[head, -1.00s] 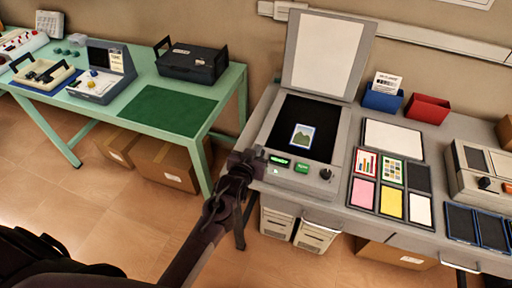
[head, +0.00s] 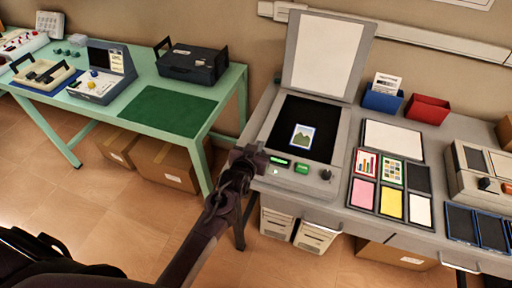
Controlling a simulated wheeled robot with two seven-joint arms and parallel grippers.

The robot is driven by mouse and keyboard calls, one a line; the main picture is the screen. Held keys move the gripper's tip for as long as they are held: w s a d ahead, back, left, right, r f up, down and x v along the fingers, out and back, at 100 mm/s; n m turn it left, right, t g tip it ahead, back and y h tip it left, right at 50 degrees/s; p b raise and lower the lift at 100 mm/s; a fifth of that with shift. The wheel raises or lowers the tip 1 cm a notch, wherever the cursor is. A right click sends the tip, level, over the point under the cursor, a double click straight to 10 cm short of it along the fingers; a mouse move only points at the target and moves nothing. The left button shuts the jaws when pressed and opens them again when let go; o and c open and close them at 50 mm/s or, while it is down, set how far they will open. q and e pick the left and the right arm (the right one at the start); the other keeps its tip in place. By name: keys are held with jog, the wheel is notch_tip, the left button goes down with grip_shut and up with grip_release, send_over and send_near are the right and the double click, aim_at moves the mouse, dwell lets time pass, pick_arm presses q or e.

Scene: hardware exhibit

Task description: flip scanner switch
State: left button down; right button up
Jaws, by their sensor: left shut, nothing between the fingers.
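The flatbed scanner (head: 340,135) stands on the grey table with its lid (head: 326,55) raised. A small picture card (head: 302,137) lies on its dark glass. The front panel has a lit green switch or display (head: 279,160), a green button (head: 302,168) and a dark knob (head: 326,174). My left gripper (head: 256,160) is shut and empty at the panel's left end, close beside the lit green part. Whether it touches the panel I cannot tell. My right gripper is not in view.
Sample tiles in trays (head: 391,185) lie right of the scanner. Blue (head: 383,98) and red (head: 427,108) bins stand behind them. Another device (head: 482,172) is at the right. A green table (head: 226,98) stands at the left, with open floor between.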

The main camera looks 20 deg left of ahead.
pick_arm(q)
jog(key=shift+w+r+p, duration=0.1)
jog(key=shift+r+p, duration=0.2)
jog(key=shift+r, duration=0.25)
jog(key=r+p, duration=0.2)
jog(key=r, duration=0.1)
jog(key=shift+w+p, duration=0.3)
jog(key=shift+w, duration=0.05)
jog(key=r+b+v, duration=0.1)
jog(key=b+v, duration=0.1)
jog(key=v, duration=0.8)
jog(key=shift+w, duration=0.15)
jog(key=shift+d, duration=0.1)
